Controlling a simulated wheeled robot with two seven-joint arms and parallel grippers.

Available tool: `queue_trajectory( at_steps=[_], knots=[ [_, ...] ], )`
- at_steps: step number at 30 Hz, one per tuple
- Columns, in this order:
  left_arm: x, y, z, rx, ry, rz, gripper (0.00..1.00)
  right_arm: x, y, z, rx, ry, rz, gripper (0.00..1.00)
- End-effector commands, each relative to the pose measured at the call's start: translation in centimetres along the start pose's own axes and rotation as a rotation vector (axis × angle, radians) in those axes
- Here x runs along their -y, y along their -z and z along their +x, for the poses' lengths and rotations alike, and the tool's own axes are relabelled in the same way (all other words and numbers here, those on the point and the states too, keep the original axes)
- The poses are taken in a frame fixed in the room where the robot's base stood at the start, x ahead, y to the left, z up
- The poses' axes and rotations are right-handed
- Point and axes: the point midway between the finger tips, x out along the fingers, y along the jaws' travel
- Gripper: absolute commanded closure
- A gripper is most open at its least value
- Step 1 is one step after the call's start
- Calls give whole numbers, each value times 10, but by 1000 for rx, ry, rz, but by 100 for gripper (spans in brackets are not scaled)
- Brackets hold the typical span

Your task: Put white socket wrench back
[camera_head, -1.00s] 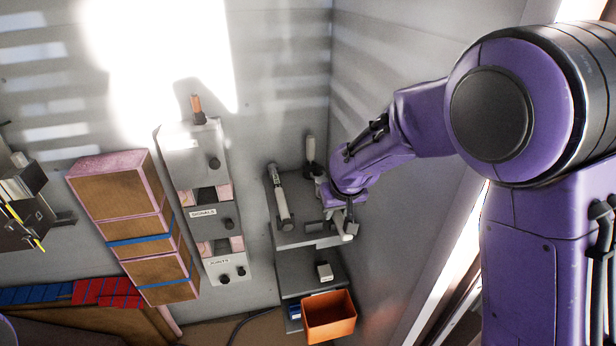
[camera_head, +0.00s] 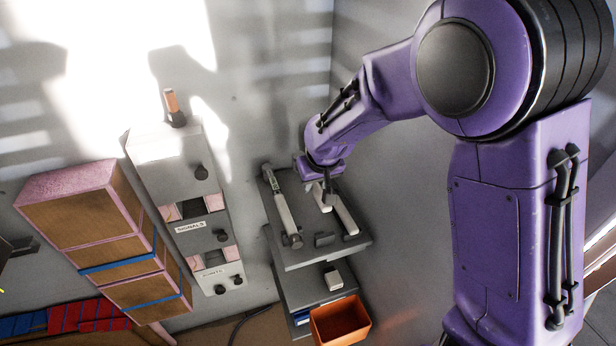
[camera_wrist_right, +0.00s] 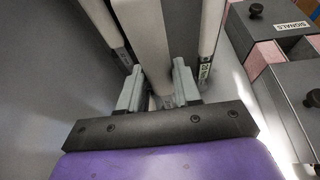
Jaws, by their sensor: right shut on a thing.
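My right gripper (camera_head: 325,188) is over the grey tool shelf (camera_head: 298,258) in the head view. It is shut on a pale handle, which I take to be the white socket wrench (camera_head: 318,196). In the right wrist view the fingers (camera_wrist_right: 158,88) stand on both sides of this wrench (camera_wrist_right: 148,38). Its far end is out of sight, and I cannot tell whether it touches the shelf. Similar pale-handled tools flank it: one on the left of the shelf (camera_head: 284,212) and one on the right (camera_head: 346,216). My left gripper is not in view.
A grey panel labelled SIGNALS (camera_head: 162,150) with black knobs stands left of the shelf. Brown and pink boxes (camera_head: 75,208) are further left. An orange bin (camera_head: 341,322) sits below the shelf. A wall rises close on the right.

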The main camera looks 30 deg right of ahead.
Motion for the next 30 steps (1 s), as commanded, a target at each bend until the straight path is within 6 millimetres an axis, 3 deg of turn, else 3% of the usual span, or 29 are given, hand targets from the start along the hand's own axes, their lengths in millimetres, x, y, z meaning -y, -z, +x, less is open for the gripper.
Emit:
queue_trajectory(
  at_steps=[7,21,30],
  knots=[
    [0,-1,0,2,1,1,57,5,2,0,1,-1,-6,100],
    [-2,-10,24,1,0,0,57,3,-22,54,3,-2,-1,100],
    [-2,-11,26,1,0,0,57,3,-25,64,2,-2,-2,100]
  ],
)
